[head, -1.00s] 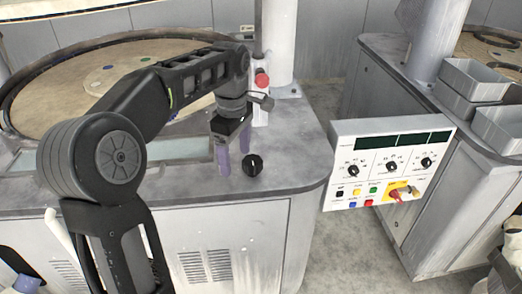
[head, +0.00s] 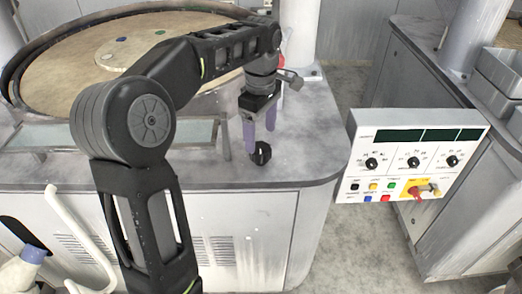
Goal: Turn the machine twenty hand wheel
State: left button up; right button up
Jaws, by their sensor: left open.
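The hand wheel is a small black knob (head: 261,154) on the grey top of the left machine, near its front right corner. My left gripper (head: 260,140) points down just above and behind the knob. Its two purple fingers are apart, with nothing seen between them. The fingertips are close to the knob; I cannot tell whether they touch it. My right gripper does not show.
A control panel (head: 413,156) with knobs and coloured buttons stands right of the machine. A large round platen (head: 60,87) lies behind my arm. Grey bins (head: 496,100) sit on the right machine. Floor shows between the machines.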

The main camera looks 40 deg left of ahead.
aim_at(261, 147)
pick_arm(q)
jog(key=shift+f+p, duration=0.4)
jog(key=shift+f, duration=2.35)
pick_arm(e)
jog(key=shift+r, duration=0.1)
pick_arm(q)
jog(key=c, duration=1.4)
jog(key=shift+o, duration=0.2)
